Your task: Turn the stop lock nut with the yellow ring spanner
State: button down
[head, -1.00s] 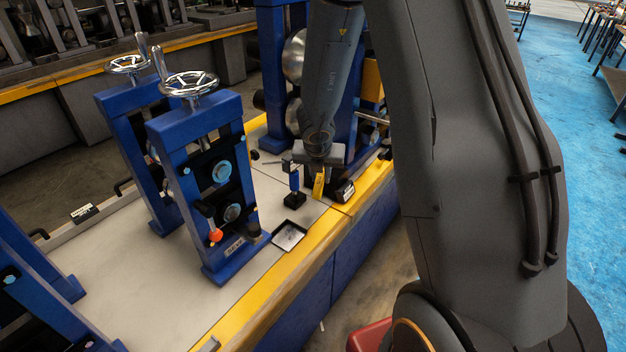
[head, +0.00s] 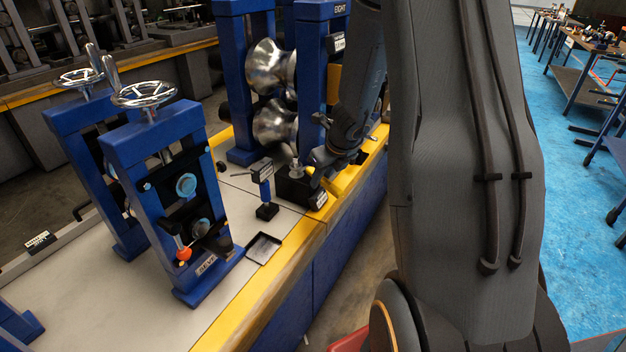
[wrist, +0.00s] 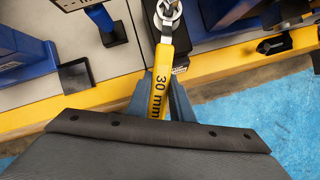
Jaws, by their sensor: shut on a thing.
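The yellow ring spanner (wrist: 159,85), marked "30 mm", is held between my gripper's blue-grey fingers (wrist: 162,98) in the wrist view. Its silver ring end (wrist: 168,16) points away from me, at the top edge. The ring end lies over or around a small metal part there; I cannot tell whether it is seated. In the head view my gripper (head: 342,160) is beside a black block (head: 292,188) with a bright threaded-looking part (head: 296,168) on top. The yellow handle (head: 346,182) slopes out over the bench edge. The lock nut is not clearly distinguishable.
A small blue post on a black foot (head: 265,190) stands left of the block. A shallow black tray (head: 264,248) lies near the yellow bench edge. Blue roll stands (head: 160,190) with handwheels are at left; large metal rollers (head: 270,68) stand behind.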

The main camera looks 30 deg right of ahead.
jog(key=shift+d+n, duration=0.3)
jog(key=shift+d, duration=0.1)
jog(key=shift+a+r+g+p, duration=0.1)
jog(key=shift+r+g+p, duration=0.2)
jog(key=shift+p, duration=1.9)
